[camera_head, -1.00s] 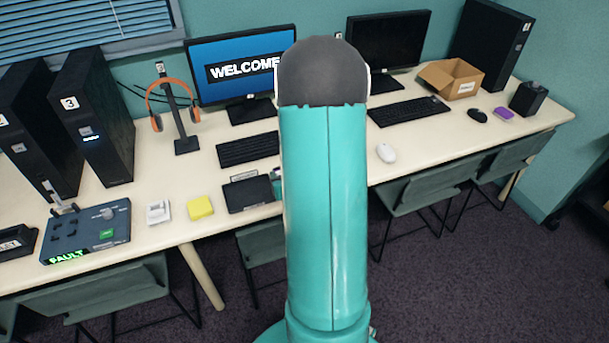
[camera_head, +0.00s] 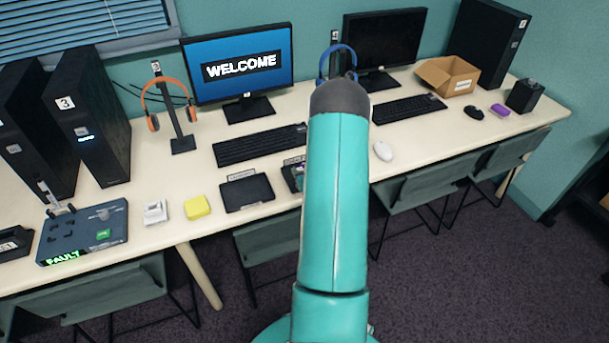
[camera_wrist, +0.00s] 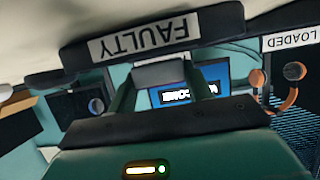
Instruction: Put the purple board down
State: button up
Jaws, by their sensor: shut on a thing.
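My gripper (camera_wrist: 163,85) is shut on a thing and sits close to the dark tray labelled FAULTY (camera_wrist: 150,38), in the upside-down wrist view.
A yellow block (camera_head: 197,207), a white device (camera_head: 155,213) and a panel reading FAULT (camera_head: 82,232) lie left of the trays. A keyboard (camera_head: 260,145) lies behind them. A white mouse (camera_head: 383,151) is right of my arm. Chairs stand under the table's front edge.

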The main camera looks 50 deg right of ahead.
jog(key=shift+f, duration=1.05)
jog(key=shift+f, duration=0.2)
jog(key=o, duration=1)
jog(key=shift+r, duration=0.1)
